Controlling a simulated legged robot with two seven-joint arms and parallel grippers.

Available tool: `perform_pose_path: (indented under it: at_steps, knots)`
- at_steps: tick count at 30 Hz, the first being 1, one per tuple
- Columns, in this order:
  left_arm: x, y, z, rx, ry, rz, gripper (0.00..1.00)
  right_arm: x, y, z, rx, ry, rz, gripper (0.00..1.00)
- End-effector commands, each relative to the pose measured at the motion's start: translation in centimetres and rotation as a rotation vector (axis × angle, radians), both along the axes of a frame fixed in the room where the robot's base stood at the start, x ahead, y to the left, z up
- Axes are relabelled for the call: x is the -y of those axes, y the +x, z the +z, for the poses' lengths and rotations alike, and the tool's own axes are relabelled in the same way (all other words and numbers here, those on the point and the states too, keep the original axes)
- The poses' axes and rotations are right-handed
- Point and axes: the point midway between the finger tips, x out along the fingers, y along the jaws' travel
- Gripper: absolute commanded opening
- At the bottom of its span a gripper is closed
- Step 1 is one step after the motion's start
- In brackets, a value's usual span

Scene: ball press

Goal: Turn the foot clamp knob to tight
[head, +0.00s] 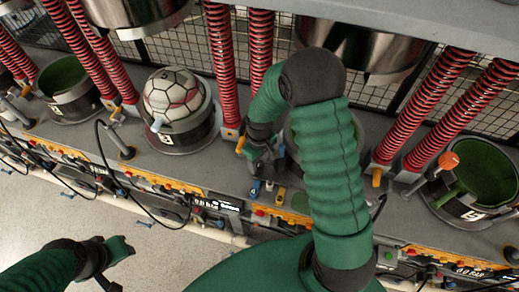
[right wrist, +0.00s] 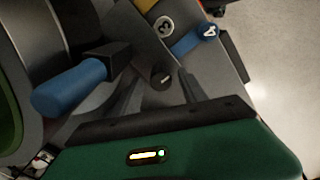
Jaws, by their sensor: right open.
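My right gripper (head: 264,166) reaches down to the front of the middle press station in the head view. In the right wrist view its two dark fingers (right wrist: 160,92) stand apart. A small dark round knob (right wrist: 161,77) shows between and just beyond the fingertips; I cannot tell whether they touch it. No readable label confirms it as the foot clamp knob, and its setting is too dark to read. My arm hides much of this station in the head view. My left gripper (head: 116,266) is empty at lower left, its fingers apart, away from the machine.
A blue-handled lever (right wrist: 72,86) lies left of the fingers in the wrist view. A blue part marked 4 (right wrist: 208,32) and a disc marked 3 (right wrist: 166,25) sit beyond. A ball (head: 176,94) rests in the cup to the left. Red spring-covered columns (head: 224,70) flank the station.

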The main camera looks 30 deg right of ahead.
Motion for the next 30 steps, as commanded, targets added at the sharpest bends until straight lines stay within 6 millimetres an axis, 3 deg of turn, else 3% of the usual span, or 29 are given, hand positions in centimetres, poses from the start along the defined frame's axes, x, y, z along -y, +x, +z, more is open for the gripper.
perform_pose_path:
  at_steps: [9,15,20,30]
  knots:
    - [0.0,0.0,-1.6,0.000,0.000,0.000,0.36,0.2,0.2,9.0,0.009,-0.002,-0.001,0.50]
    - [0.0,0.0,-2.1,0.000,0.000,0.000,0.36,0.2,0.2,13.4,0.003,0.000,0.000,0.50]
    - [0.0,0.0,-2.2,0.000,0.000,0.000,0.36,0.2,0.1,14.8,0.000,0.000,0.000,0.50]
    - [0.0,0.0,-2.1,0.000,0.000,0.000,0.36,0.2,0.1,14.9,0.000,0.000,0.000,0.50]
